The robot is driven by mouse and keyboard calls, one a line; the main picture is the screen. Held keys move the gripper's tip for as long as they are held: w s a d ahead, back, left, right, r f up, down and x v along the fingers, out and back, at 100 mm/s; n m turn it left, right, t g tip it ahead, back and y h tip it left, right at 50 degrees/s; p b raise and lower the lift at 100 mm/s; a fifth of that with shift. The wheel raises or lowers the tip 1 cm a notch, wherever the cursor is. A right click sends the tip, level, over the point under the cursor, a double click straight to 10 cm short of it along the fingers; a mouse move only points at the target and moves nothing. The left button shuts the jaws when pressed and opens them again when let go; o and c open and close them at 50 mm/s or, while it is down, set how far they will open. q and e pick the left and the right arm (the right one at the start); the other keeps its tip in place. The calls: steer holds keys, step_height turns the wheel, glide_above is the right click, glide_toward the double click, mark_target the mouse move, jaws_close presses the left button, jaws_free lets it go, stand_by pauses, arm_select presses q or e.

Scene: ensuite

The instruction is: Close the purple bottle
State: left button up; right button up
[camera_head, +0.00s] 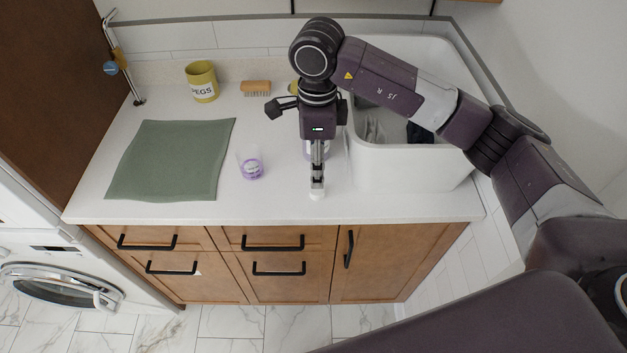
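My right gripper (317,190) points down over the front of the white counter, right of centre. Its fingers line up edge-on, so I cannot tell whether they are open or shut. A small white piece shows at the fingertips; I cannot tell whether it is a cap. Behind the gripper, a pale purple thing (308,152), possibly the purple bottle, shows only in slivers; its top is hidden. To the left stands a small clear cup-like container (252,168) with purple at its lower part. My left gripper is not in view.
A green mat (170,160) lies on the left of the counter (270,205). A yellow pegs pot (202,82) and a wooden brush (256,87) stand at the back. A white sink (405,175) holding dark and grey items is at right, close to the gripper.

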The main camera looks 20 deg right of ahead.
mark_target(316, 190)
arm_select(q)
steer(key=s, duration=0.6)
arm_select(e)
steer(key=shift+s, duration=0.35)
steer(key=shift+w+a+f+p, duration=0.15)
steer(key=shift+f+p, duration=0.25)
steer(key=shift+f, duration=0.9)
steer(key=shift+f+p, duration=0.25)
steer(key=shift+p, duration=0.1)
steer(key=f, duration=0.1)
steer(key=f+p, duration=0.2)
steer(key=shift+w+f, duration=0.25)
steer(key=shift+f, duration=0.55)
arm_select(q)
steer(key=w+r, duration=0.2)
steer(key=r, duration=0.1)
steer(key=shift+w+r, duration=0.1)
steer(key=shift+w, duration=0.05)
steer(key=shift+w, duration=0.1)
arm_select(e)
steer(key=shift+c, duration=0.7)
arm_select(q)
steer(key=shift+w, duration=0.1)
arm_select(e)
steer(key=c, duration=0.6)
